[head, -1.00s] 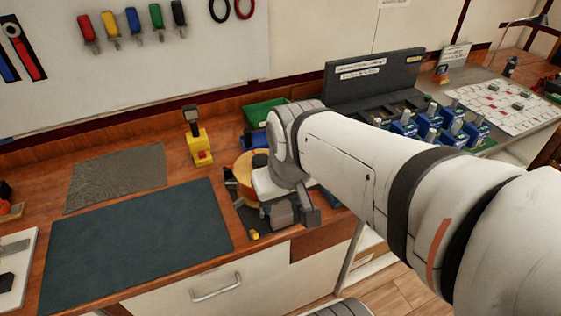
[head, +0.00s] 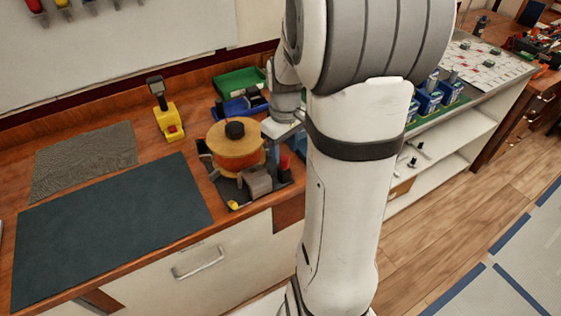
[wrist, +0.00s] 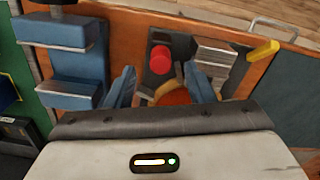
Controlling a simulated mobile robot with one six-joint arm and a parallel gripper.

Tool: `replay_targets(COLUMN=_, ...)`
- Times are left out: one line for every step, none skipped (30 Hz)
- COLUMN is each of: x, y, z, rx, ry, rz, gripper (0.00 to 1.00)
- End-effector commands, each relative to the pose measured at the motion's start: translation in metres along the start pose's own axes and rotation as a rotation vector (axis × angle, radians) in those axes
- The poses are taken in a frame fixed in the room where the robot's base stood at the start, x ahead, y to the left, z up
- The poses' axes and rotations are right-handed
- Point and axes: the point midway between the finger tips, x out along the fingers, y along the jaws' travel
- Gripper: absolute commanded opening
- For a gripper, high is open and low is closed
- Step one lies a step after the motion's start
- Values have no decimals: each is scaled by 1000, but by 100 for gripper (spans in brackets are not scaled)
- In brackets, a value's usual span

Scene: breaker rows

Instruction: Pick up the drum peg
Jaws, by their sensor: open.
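An orange drum with tan rims (head: 235,160) and a black knob (head: 235,130) on top stands in a dark tray on the bench. A red cylindrical peg (head: 283,162) stands right of the drum, and it also shows in the wrist view (wrist: 160,59). Which of these is the drum peg is not certain. My gripper (wrist: 162,84) is open and empty, with the red peg beyond and between its two fingers. Part of the drum shows low between the fingers. In the head view my arm hides much around the gripper.
A grey block (head: 256,181) and a small yellow piece (head: 233,204) sit in the tray's front. Green (head: 240,82) and blue (head: 240,106) bins stand behind. A yellow device (head: 170,121) stands left. A dark mat (head: 110,225) gives clear room at the left.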

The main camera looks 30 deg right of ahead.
Motion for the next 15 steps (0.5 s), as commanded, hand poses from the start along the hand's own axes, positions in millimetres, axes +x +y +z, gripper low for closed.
replay_targets(x=6, y=0, z=1, rx=0, ry=-3, rz=-2, gripper=48)
replay_targets(x=10, y=-1, z=2, rx=1, ry=-4, rz=-3, gripper=48)
replay_targets(x=17, y=-1, z=2, rx=1, ry=-4, rz=-3, gripper=48)
replay_targets(x=22, y=-1, z=2, rx=1, ry=-4, rz=-3, gripper=48)
replay_targets(x=26, y=-1, z=2, rx=1, ry=-4, rz=-3, gripper=48)
replay_targets(x=33, y=-1, z=2, rx=1, ry=-3, rz=-2, gripper=48)
replay_targets(x=36, y=-1, z=2, rx=2, ry=-4, rz=-3, gripper=48)
replay_targets(x=40, y=-1, z=2, rx=2, ry=-3, rz=-2, gripper=48)
replay_targets(x=43, y=-1, z=2, rx=2, ry=-1, rz=-1, gripper=48)
replay_targets(x=44, y=-1, z=2, rx=2, ry=-1, rz=-1, gripper=48)
replay_targets(x=46, y=-1, z=2, rx=2, ry=-1, rz=-1, gripper=48)
replay_targets(x=46, y=-1, z=2, rx=2, ry=0, rz=0, gripper=48)
replay_targets(x=47, y=0, z=2, rx=2, ry=1, rz=0, gripper=48)
replay_targets(x=47, y=0, z=2, rx=2, ry=1, rz=1, gripper=48)
replay_targets(x=47, y=0, z=2, rx=2, ry=1, rz=1, gripper=48)
